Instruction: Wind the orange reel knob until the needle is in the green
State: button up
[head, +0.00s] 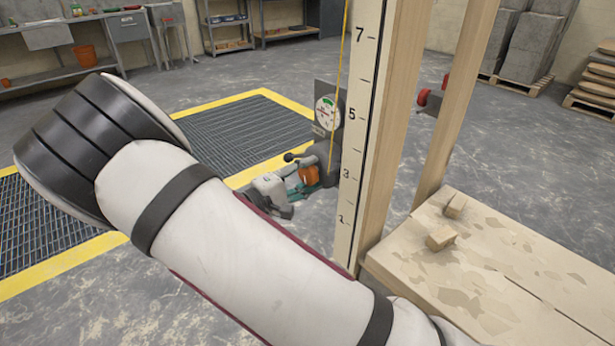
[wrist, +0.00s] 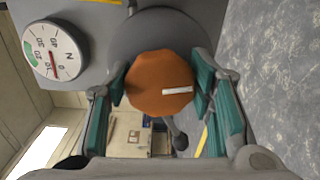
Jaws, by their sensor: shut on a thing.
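The orange reel knob (wrist: 155,82) is faceted, with a white mark on its face pointing right in the wrist view. My gripper (wrist: 162,88) is shut on it, with a teal pad on either side. In the head view the knob (head: 309,174) shows beside my gripper (head: 308,179), low behind my arm. The round white dial (wrist: 54,51) is left of the knob in the wrist view. Its red needle points down the picture, apart from the green band at the dial's left. In the head view the dial (head: 327,112) is too small to read.
A yellow line (head: 342,60) runs upward near the dial. A numbered white board (head: 361,120) and wooden posts stand close right of it. A plywood top (head: 500,285) with wooden blocks (head: 441,238) is at right. Yellow-edged floor grating (head: 235,135) lies behind my arm.

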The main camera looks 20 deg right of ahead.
jog(key=m+b, duration=0.2)
jog(key=m, duration=0.4)
jog(key=shift+f, duration=0.15)
dwell(0.3)
jog(key=o, duration=1.2)
jog(key=shift+c, duration=0.2)
jog(key=v, duration=1.2)
jog(key=shift+w, duration=0.1)
